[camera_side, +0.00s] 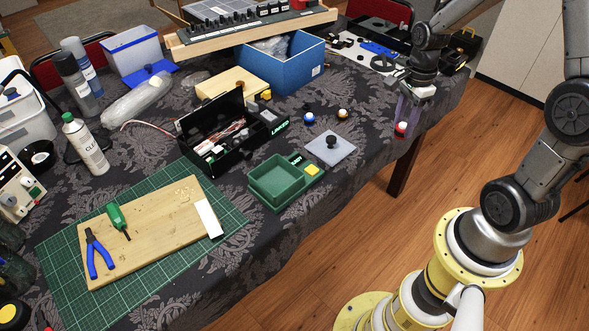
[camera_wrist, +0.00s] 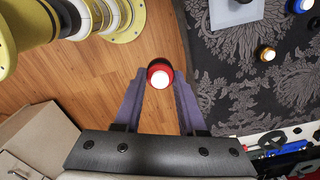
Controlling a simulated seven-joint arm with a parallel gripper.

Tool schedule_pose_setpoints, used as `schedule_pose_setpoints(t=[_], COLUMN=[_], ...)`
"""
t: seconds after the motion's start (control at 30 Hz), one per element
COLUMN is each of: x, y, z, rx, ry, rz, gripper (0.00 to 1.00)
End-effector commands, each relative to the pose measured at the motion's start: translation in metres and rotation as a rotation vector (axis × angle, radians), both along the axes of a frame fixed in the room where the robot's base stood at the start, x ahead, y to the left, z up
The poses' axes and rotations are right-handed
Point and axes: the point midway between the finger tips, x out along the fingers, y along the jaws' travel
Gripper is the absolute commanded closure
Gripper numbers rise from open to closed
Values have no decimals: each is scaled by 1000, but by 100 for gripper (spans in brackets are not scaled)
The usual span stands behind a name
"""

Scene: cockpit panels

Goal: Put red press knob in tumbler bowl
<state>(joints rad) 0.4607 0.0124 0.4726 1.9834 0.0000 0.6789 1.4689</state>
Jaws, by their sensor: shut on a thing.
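The red press knob (camera_side: 401,128) has a red body with a white round face, and it also shows in the wrist view (camera_wrist: 160,79). My gripper (camera_side: 406,116) is shut on it, with a purple finger on either side, as the wrist view (camera_wrist: 160,73) shows. The knob is held in the air near the table's right edge, with wooden floor behind it in the wrist view. A green square open container (camera_side: 254,190), which looks like the tumbler bowl, sits near the front table edge, left of my gripper. No label on it is readable as such.
A grey plate with a black knob (camera_side: 332,146) lies between my gripper and the green container. Blue (camera_side: 309,118) and orange (camera_side: 342,113) knobs lie behind it. An open black toolbox (camera_side: 221,138) and a blue bin (camera_side: 284,78) stand further left and back.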

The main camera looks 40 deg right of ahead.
Motion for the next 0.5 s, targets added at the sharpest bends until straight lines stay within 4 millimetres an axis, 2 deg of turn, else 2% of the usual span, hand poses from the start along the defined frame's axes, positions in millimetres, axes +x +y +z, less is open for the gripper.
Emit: schedule_pose_setpoints(t=[0.17,0.37,0.5], x=[2,22,33], y=[6,52,94], z=[3,10,16], rx=[3,1,-2], ry=[12,17,16], rz=[-153,-218,-201], gripper=[100,100,100])
